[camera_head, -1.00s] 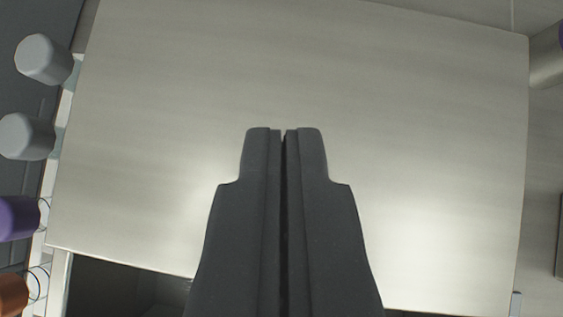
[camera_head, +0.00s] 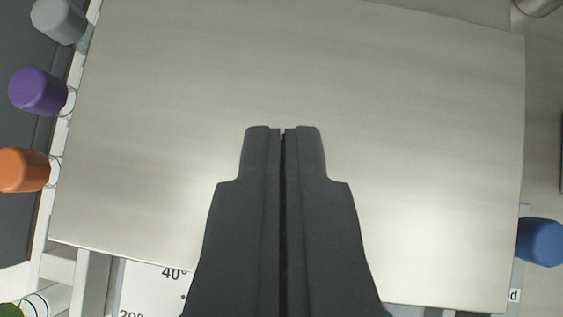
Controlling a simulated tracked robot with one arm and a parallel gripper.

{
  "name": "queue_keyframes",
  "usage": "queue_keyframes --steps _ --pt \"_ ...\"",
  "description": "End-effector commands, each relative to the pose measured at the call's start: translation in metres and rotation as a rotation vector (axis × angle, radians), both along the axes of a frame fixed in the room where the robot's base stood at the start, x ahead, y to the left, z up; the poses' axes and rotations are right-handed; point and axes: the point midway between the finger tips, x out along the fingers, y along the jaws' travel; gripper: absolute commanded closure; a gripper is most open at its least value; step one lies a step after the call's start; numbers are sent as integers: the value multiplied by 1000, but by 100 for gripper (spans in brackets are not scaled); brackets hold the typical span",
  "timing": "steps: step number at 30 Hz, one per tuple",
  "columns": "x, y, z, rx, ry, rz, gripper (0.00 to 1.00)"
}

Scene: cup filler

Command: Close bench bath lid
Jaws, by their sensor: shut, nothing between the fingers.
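The bath lid (camera_head: 400,110) is a flat, pale metal plate that fills most of the head camera view. Its lower edge runs across the picture behind my gripper. My gripper (camera_head: 283,130) is dark grey, its two fingers together with nothing between them, and it lies in front of the lid's lower middle. Whether the fingertips touch the lid I cannot tell. Part of the lid's lower edge is hidden behind the fingers.
Capped tubes stand along the left: grey (camera_head: 59,20), purple (camera_head: 38,91) and orange (camera_head: 24,170). A blue cap (camera_head: 540,242) is at the right edge. Below the lid shows a white panel with temperature markings (camera_head: 150,290).

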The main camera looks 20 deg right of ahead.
Motion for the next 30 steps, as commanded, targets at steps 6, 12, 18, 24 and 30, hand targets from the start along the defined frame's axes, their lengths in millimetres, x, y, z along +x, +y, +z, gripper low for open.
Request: queue_keyframes --steps 6,12,18,24,30 --pt "-5 1 -4 4 16 -1 100" --pt "-14 4 7 4 16 -3 100" --pt "-31 9 29 3 12 -3 100" --pt "-50 15 56 1 5 -3 100" --pt "-70 23 82 2 1 -1 100"
